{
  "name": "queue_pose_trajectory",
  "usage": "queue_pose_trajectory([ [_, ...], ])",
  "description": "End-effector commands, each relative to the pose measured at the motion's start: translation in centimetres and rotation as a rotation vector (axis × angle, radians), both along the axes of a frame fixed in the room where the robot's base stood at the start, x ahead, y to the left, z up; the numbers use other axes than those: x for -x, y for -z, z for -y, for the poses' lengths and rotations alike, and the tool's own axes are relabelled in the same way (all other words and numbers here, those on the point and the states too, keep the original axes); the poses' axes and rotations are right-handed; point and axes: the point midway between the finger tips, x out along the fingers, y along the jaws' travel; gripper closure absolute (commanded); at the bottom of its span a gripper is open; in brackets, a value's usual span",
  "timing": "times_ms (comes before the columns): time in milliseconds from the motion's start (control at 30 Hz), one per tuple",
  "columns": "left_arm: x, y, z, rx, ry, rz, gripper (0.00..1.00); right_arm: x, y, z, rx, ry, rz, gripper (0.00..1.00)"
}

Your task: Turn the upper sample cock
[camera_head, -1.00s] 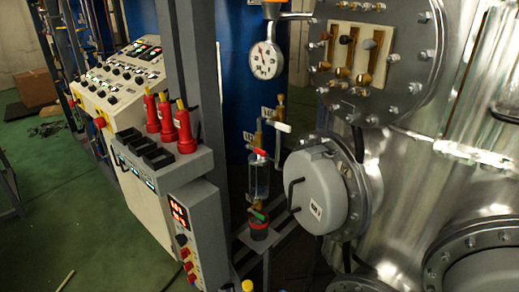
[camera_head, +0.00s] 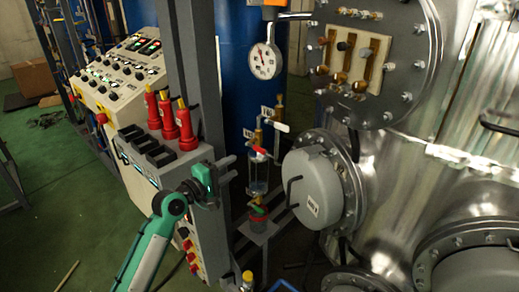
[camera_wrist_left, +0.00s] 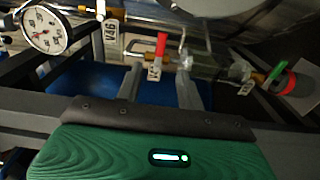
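A red-handled cock (camera_head: 258,150) sits just above a small glass sample vessel (camera_head: 259,178). A white-handled cock (camera_head: 281,127) is higher on the same pipework, and a green-handled one (camera_head: 257,210) is below the glass. My left gripper (camera_head: 234,167) is left of the glass, its fingers apart and empty, pointing toward the pipework. In the left wrist view the red handle (camera_wrist_left: 161,45) appears between and beyond the two fingertips (camera_wrist_left: 160,66), not visibly touched. My right gripper is not in view.
A grey post (camera_head: 186,60) and a rack of red tools (camera_head: 169,118) stand left of the pipework. A pressure gauge (camera_head: 264,61) hangs above. A grey round flanged cover (camera_head: 312,188) with a bar handle is close on the right. A red cup (camera_head: 258,221) is below.

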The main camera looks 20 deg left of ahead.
Motion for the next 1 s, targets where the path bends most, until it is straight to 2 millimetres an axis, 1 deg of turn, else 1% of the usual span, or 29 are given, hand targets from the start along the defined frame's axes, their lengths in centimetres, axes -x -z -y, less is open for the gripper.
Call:
queue_pose_trajectory([
  [167, -2.6, -0.3, 0.9, 0.002, -0.001, -0.001, 0.62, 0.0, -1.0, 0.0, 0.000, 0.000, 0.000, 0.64],
  [400, -7.5, -0.3, 2.6, 0.000, -0.001, -0.001, 0.62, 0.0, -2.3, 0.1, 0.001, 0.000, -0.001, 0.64],
  [600, -10.7, 0.0, 3.7, -0.002, -0.001, -0.003, 0.62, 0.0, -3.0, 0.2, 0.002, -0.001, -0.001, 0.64],
  [800, -12.3, 0.1, 4.2, -0.002, -0.001, -0.003, 0.62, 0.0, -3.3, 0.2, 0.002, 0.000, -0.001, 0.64],
  [1000, -12.6, 0.2, 4.4, -0.003, -0.001, -0.001, 0.62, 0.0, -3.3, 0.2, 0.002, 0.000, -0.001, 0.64],
])
